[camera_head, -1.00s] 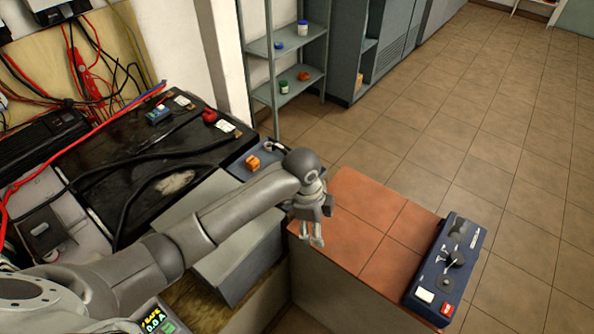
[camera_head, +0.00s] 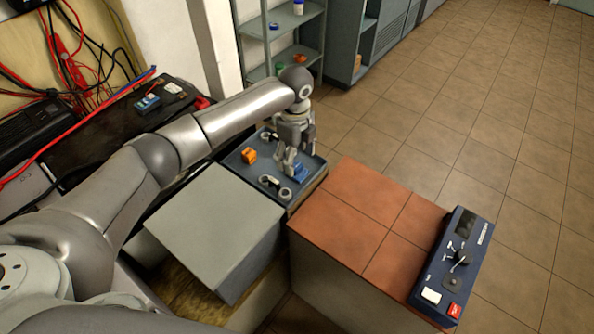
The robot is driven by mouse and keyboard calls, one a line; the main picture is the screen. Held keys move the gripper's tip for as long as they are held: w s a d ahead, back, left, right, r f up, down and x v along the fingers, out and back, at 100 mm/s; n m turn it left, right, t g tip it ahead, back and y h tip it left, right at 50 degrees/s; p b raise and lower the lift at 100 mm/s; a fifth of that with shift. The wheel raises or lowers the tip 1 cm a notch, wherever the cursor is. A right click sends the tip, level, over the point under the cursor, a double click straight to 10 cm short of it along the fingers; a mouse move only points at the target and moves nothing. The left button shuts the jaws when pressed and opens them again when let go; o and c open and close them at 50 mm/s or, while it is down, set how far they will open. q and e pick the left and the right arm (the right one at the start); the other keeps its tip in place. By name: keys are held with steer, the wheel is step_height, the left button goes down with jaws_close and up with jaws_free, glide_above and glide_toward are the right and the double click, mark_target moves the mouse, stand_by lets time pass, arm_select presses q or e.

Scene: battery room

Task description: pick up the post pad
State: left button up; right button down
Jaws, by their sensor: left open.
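A shallow dark-blue tray (camera_head: 240,164) sits on the near end of the bench. In it lie an orange block (camera_head: 249,155), a black item with pale ends (camera_head: 275,187) and a small blue piece (camera_head: 299,173). I cannot tell for sure which one is the post pad; the blue piece may be it. My left gripper (camera_head: 292,170) points down over the right part of the tray, with its fingers open, close to the blue piece and partly hiding it. I cannot tell whether they touch. My right gripper is out of view.
A grey box (camera_head: 215,225) stands in front of the tray. A red-tiled top (camera_head: 365,200) to the right is bare except for a blue device (camera_head: 455,262) with a knob. A large black battery (camera_head: 95,150) with cables and a shelf rack (camera_head: 285,40) are behind.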

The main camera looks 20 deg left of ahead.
mark_target(297, 166)
arm_select(q)
step_height(297, 166, down, 5)
steer(key=shift+w+d+f, duration=0.1)
steer(key=shift+w, duration=0.05)
steer(key=c, duration=0.9)
